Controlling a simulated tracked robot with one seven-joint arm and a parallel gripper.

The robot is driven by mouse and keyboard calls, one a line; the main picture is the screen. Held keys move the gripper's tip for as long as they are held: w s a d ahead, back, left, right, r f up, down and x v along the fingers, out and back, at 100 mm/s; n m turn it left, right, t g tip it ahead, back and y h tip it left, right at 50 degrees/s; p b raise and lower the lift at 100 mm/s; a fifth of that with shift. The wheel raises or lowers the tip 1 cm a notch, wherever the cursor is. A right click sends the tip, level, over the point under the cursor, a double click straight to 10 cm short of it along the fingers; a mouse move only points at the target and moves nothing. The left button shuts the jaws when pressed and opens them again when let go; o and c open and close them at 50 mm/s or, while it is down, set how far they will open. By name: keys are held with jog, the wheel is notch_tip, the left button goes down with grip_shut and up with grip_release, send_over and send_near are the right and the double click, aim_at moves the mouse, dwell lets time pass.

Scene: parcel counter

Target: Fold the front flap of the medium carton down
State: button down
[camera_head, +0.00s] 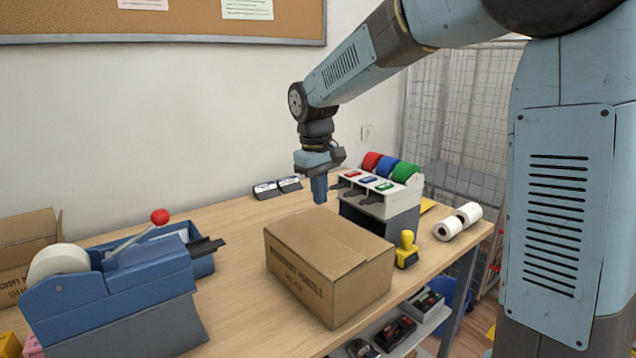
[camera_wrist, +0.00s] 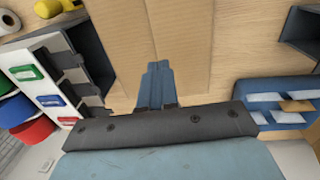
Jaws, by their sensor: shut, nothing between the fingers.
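The medium carton (camera_head: 312,283) is a brown box with dark print on its side, standing on the wooden counter. Its top looks flat and closed, with a seam line across it; no flap stands up in view. In the wrist view the carton top (camera_wrist: 180,35) lies beneath the fingertips, the seam running up the picture. My gripper (camera_head: 320,201) is shut and empty, pointing down at the far edge of the carton top. It also shows in the wrist view (camera_wrist: 157,68). I cannot tell whether the fingertips touch the cardboard.
A blue tape dispenser (camera_head: 115,300) stands left of the carton. A rack with red, blue and green rolls (camera_head: 385,198) stands close behind right. Bare counter (camera_head: 225,220) lies behind left.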

aim_at(323, 234)
jog(key=f, duration=0.8)
jog(key=shift+w+d+f, duration=0.2)
jog(key=shift+d+f, duration=0.1)
jog(key=shift+f, duration=0.05)
